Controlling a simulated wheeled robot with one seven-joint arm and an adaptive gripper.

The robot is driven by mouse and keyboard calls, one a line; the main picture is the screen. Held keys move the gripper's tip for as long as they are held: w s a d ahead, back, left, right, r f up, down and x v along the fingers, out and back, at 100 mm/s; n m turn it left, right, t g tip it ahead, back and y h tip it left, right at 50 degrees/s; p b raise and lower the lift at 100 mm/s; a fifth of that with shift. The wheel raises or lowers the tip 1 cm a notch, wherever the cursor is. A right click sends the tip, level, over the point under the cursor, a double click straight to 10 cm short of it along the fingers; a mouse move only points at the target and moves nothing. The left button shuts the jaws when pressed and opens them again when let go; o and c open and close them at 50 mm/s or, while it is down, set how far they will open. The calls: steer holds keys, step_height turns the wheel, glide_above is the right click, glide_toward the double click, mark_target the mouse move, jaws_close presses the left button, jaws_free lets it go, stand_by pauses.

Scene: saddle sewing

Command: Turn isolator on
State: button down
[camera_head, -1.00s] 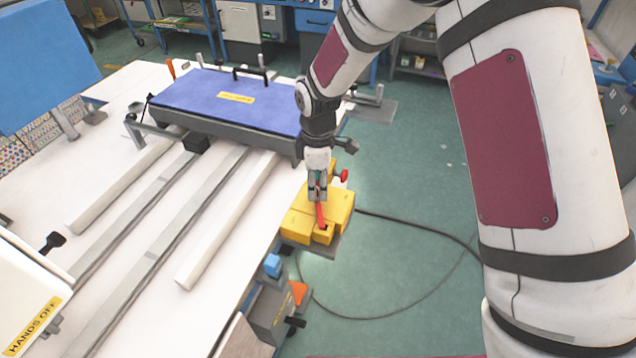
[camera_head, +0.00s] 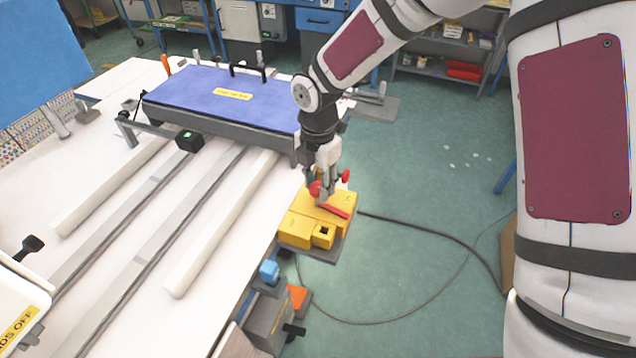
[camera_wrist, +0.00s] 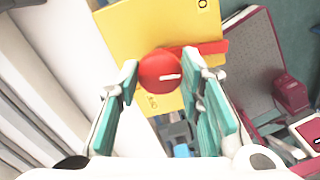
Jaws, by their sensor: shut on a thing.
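The isolator is a yellow box (camera_head: 298,228) at the right edge of the white table in the head view. It also fills the top of the wrist view (camera_wrist: 143,28). A red round knob (camera_wrist: 160,71) sits between the teal fingers of my gripper (camera_wrist: 162,76), which is shut on it. A flat red handle bar (camera_wrist: 209,48) runs right from behind the knob. In the head view the bar (camera_head: 335,211) lies slantwise across the box below my gripper (camera_head: 322,190). My fingers partly hide the knob there.
A small black box (camera_head: 189,140) on the rails shows a lit green face. A blue padded board (camera_head: 220,97) lies across the table. A dark cable (camera_head: 420,225) loops over the green floor, right of the isolator. A second red knob (camera_head: 346,175) shows beside my gripper.

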steer(key=shift+n, duration=0.9)
steer(key=c, duration=1.1)
jaws_free()
step_height(320, 180, up, 12)
steer(key=shift+r, duration=0.1)
